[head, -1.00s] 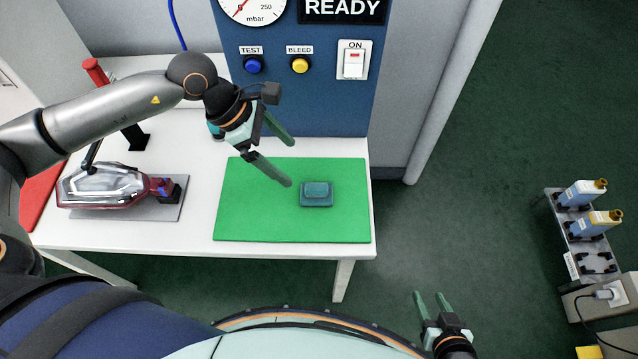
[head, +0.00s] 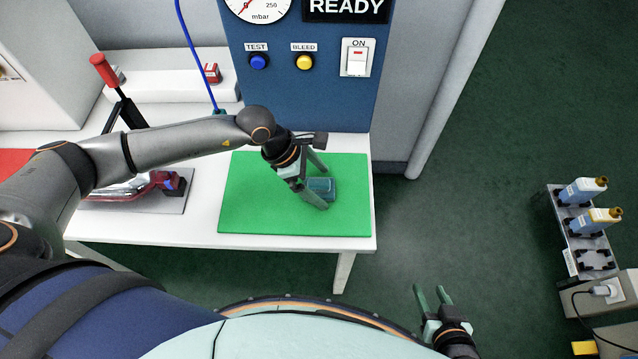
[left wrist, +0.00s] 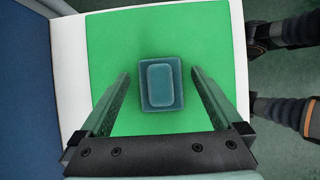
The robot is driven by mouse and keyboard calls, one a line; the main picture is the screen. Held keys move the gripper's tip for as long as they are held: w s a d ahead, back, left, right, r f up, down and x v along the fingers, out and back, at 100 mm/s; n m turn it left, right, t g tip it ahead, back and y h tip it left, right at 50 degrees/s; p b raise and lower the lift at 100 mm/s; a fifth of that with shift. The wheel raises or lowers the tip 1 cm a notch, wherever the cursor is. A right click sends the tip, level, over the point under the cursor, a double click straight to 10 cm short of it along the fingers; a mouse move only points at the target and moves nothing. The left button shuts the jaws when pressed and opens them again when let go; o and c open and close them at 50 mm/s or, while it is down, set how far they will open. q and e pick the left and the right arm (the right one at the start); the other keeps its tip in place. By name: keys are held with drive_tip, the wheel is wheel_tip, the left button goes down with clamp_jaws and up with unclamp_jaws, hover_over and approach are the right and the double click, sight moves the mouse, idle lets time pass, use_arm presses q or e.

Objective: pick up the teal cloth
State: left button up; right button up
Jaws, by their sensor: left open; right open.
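The teal cloth (head: 322,188) is a small folded, stepped block lying on the green mat (head: 250,210). In the left wrist view the cloth (left wrist: 161,84) sits between and just beyond the open fingertips, with green showing on both sides of it. My left gripper (head: 322,187) is open over the mat, its fingers reaching down to the cloth's left side and partly covering it in the head view. It holds nothing. My right gripper (head: 434,297) is open and empty, low over the floor, well to the right of the table.
The white table (head: 215,125) carries a red tail lamp (head: 150,186) in a clamp fixture at left, partly behind my left arm. A blue panel (head: 300,95) with buttons and a switch stands behind the mat. A rack with bottles (head: 585,222) stands far right.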

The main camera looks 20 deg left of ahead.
use_arm(q)
drive_tip(key=c, duration=1.3)
